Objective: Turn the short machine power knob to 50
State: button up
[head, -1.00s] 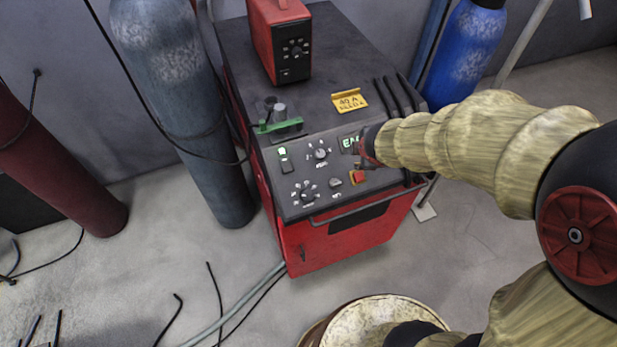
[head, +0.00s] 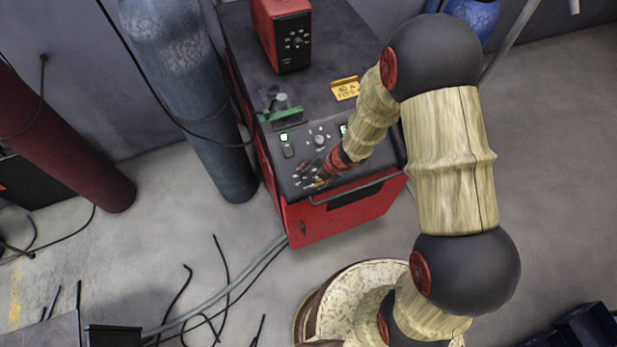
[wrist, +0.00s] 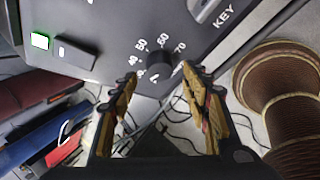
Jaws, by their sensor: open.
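The short machine (head: 345,210) is a red cabinet with a dark sloped control panel. In the wrist view the black power knob (wrist: 160,61) sits in a ring of white numbers, with 50, 60 and 70 readable. I cannot clearly read where its pointer stands. My gripper (wrist: 159,76) is open, with one fingertip on each side of the knob's lower part in the picture. I cannot tell whether they touch it. In the head view my gripper (head: 316,179) is over the panel's lower left dial and largely hides it.
A green-lit switch (wrist: 50,45) and a KEY control (wrist: 208,10) are near the knob. A green clamp (head: 282,113), a yellow sign (head: 346,89) and a small red unit (head: 282,35) are on top. A handle bar (head: 358,189) crosses the front. Gas cylinders stand left; cables lie on the floor.

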aim_at(308, 180)
jog(key=shift+x, duration=1.35)
jog(key=shift+c, duration=0.8)
jog(key=c, duration=0.9)
jog(key=shift+f+m+b, duration=0.1)
jog(key=shift+m+b, duration=0.2)
jog(key=shift+c, duration=0.2)
jog(key=m+y+b, duration=0.1)
jog(key=m, duration=0.1)
jog(key=shift+s+d+f+m+t, duration=0.1)
jog(key=shift+d+m+t, duration=0.05)
jog(key=shift+m+t, duration=0.2)
jog(key=m+t+b, duration=0.1)
jog(key=m, duration=0.1)
jog(key=m+y+b, duration=0.1)
jog(key=m, duration=0.2)
jog(key=shift+s+f+t, duration=0.1)
jog(key=shift+t, duration=0.25)
jog(key=m+t+b, duration=0.1)
jog(key=m, duration=0.1)
jog(key=m+b, duration=0.1)
jog(key=m, duration=0.1)
jog(key=shift+s+f+m+t+y+b, duration=0.1)
jog(key=shift+m+t+y+b, duration=0.25)
jog(key=shift+t+y, duration=0.05)
jog(key=m+t+b, duration=0.1)
jog(key=m+b, duration=0.1)
jog(key=m, duration=0.2)
jog(key=shift+t, duration=0.4)
jog(key=shift+m, duration=0.4)
